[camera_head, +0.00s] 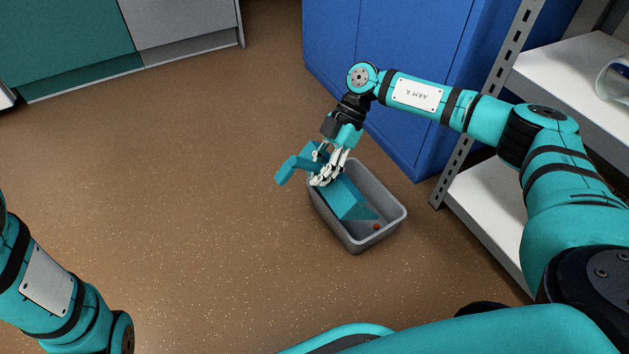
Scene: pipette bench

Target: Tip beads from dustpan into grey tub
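The teal dustpan (345,198) is tilted down over the grey tub (393,220), its wide end low inside the tub's walls and its handle (285,174) sticking out past the tub's left rim. My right gripper (322,182) is shut on the dustpan near the base of its handle. A small reddish bead (377,226) shows inside the tub close to the dustpan's lip. Other beads are too small or hidden to tell. My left arm shows at the lower left, but its gripper is outside the picture.
The tub stands on the speckled brown floor (180,160). A blue cabinet (400,70) is behind it, and a grey rack with white shelves (485,215) stands to the right. Teal and grey cabinets (70,40) are at the far left. The floor left of the tub is clear.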

